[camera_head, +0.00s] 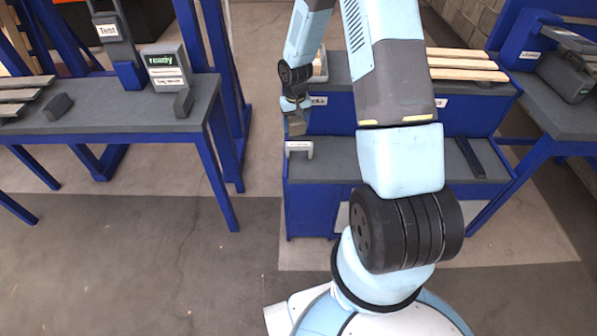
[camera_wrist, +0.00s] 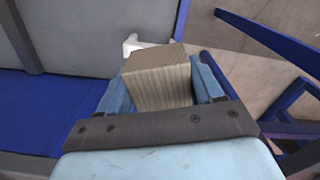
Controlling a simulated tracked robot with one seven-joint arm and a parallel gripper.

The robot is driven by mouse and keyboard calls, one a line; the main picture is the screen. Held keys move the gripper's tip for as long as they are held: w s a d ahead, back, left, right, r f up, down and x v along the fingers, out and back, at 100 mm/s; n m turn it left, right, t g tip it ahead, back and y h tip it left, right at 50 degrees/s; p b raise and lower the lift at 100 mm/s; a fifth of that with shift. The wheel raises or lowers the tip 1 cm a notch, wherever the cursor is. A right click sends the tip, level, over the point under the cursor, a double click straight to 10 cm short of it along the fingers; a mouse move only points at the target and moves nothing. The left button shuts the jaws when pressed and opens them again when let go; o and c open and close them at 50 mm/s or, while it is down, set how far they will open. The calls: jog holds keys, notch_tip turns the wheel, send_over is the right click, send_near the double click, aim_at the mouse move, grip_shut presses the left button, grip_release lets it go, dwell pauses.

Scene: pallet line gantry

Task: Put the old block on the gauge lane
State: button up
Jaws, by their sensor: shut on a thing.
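My gripper (camera_wrist: 160,95) is shut on a brown-grey wooden block (camera_wrist: 158,78), with one blue finger on each side of it. In the head view, my gripper (camera_head: 295,108) hangs at the left end of the blue two-level stand, and the block (camera_head: 297,125) shows at its tip. The block is held in the air above a pale bracket (camera_head: 299,146) at the left end of the lower grey shelf (camera_head: 345,165). The bracket also shows beyond the block in the wrist view (camera_wrist: 131,45). I cannot tell which surface is the gauge lane.
Pale wooden slats (camera_head: 465,65) lie on the stand's upper level. A dark strip (camera_head: 470,158) lies on the lower shelf's right. The left table (camera_head: 120,112) carries a device reading "ready" (camera_head: 165,65). Another table (camera_head: 570,115) stands right. Floor is clear between left table and stand.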

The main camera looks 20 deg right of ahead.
jog(key=s+d+f+n, duration=0.2)
jog(key=s+d+n, duration=0.1)
jog(key=s+n, duration=0.5)
jog(key=s+d+f+n, duration=0.25)
jog(key=s+n, duration=0.35)
jog(key=s, duration=0.3)
send_over(299, 171)
jog(key=f, duration=0.9)
jog(key=shift+s+d, duration=0.1)
jog(key=shift+s, duration=0.1)
jog(key=shift+w+f, duration=0.2)
jog(key=shift+f, duration=1.65)
jog(key=o, duration=1.1)
jog(key=shift+c, duration=0.2)
